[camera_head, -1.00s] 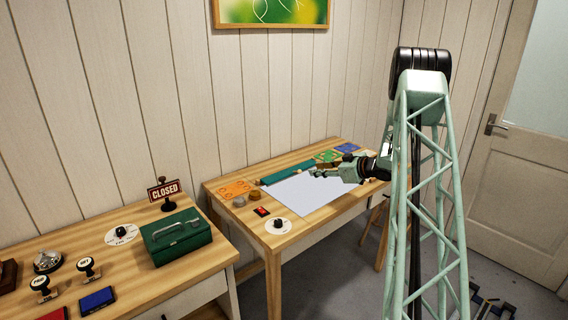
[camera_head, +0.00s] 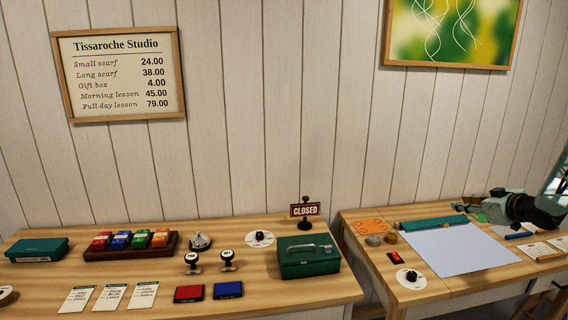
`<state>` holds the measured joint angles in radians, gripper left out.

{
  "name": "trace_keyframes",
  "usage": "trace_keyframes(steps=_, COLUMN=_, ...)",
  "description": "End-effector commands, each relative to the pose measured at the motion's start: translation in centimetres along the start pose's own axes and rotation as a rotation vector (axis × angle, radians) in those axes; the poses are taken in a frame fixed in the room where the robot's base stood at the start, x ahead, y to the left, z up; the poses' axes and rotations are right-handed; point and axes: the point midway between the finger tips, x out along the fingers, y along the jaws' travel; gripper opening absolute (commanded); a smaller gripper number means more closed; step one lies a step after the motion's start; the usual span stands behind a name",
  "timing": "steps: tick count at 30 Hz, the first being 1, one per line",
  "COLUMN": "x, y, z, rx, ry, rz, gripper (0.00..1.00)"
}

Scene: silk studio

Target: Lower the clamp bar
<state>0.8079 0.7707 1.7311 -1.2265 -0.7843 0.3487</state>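A long teal bar (camera_head: 434,222) lies along the back edge of a pale sheet (camera_head: 458,250) on the right-hand table; it may be the clamp bar, but I cannot tell for certain or see its height. My gripper (camera_head: 463,207) is small at the right, pale green, just beyond the bar's right end and pointing left. I cannot tell whether it touches anything. Its fingers are too small to show whether they are open. My wrist hides part of the table's back right.
The right table (camera_head: 405,297) also bears a round dial (camera_head: 411,279), a red switch (camera_head: 394,258), an orange piece (camera_head: 370,226) and cards (camera_head: 538,250). The left counter (camera_head: 250,292) holds a green cash box (camera_head: 308,256), stamps, ink pads and a CLOSED sign (camera_head: 305,210). A gap separates the tables.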

Motion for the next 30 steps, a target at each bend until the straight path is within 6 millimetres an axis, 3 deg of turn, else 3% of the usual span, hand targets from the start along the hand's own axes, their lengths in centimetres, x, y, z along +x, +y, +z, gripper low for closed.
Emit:
trace_keyframes(steps=3, x=-0.6, y=-0.4, z=-2.6, rx=-0.009, ry=-0.020, rz=0.028, gripper=0.26)
trace_keyframes(steps=15, x=-3.4, y=-2.2, z=-9.8, rx=-0.016, ry=-0.088, rz=0.115, gripper=0.26)
trace_keyframes(steps=30, x=-8.7, y=-6.3, z=-16.9, rx=0.002, ry=-0.175, rz=0.202, gripper=0.26)
